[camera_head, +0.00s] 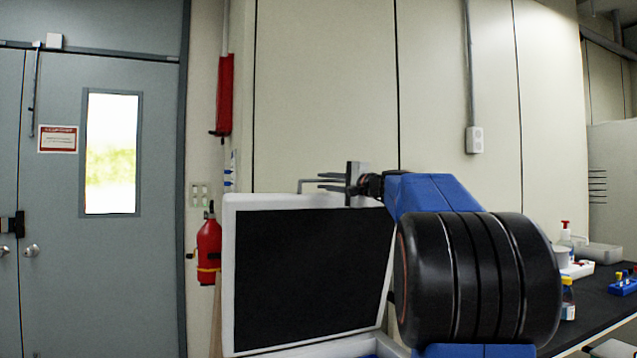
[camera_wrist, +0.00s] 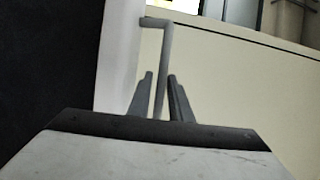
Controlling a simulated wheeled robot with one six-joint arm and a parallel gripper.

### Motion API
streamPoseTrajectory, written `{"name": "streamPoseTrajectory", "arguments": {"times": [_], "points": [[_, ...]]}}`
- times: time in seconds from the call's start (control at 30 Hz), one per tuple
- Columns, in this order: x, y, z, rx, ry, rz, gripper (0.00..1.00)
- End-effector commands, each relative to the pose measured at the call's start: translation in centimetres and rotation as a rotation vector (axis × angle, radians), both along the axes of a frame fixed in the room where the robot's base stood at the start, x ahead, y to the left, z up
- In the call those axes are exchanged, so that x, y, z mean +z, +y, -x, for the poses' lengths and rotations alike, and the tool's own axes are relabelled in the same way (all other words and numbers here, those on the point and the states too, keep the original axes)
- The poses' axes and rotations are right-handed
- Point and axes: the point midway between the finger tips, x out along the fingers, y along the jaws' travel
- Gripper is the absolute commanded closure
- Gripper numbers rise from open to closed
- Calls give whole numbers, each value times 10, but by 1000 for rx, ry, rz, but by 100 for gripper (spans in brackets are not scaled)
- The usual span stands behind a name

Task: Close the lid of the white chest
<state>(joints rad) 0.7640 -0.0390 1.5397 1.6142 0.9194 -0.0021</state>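The white chest's lid (camera_head: 229,275) stands raised, nearly upright, with a white rim and a black inner face. Its grey bar handle (camera_head: 301,185) sticks up from the top rim; the handle also shows in the wrist view (camera_wrist: 165,50), beside the white lid edge (camera_wrist: 118,55). My gripper (camera_head: 326,181) is at the lid's top edge, reaching in from the right. In the wrist view my gripper (camera_wrist: 160,84) has a finger on each side of the handle bar, with small gaps visible. The chest body (camera_head: 345,348) is mostly below the frame and behind my arm.
A dark-topped bench (camera_head: 600,305) with bottles and a blue rack (camera_head: 622,287) stands at the right. A red fire extinguisher (camera_head: 208,250) is on the wall left of the lid, beside a grey door (camera_head: 60,230). The wall behind the lid is plain.

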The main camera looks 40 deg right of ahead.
Motion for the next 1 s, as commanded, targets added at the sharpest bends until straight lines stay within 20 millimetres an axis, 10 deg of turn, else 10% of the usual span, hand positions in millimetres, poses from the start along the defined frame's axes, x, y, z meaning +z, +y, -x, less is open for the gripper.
{"name": "streamPoseTrajectory", "arguments": {"times": [0.67,0.73,1.0], "points": [[2,6,-36,-1,1,0,82],[2,6,-36,-1,1,0,98],[2,6,-35,-1,-1,1,100]]}}
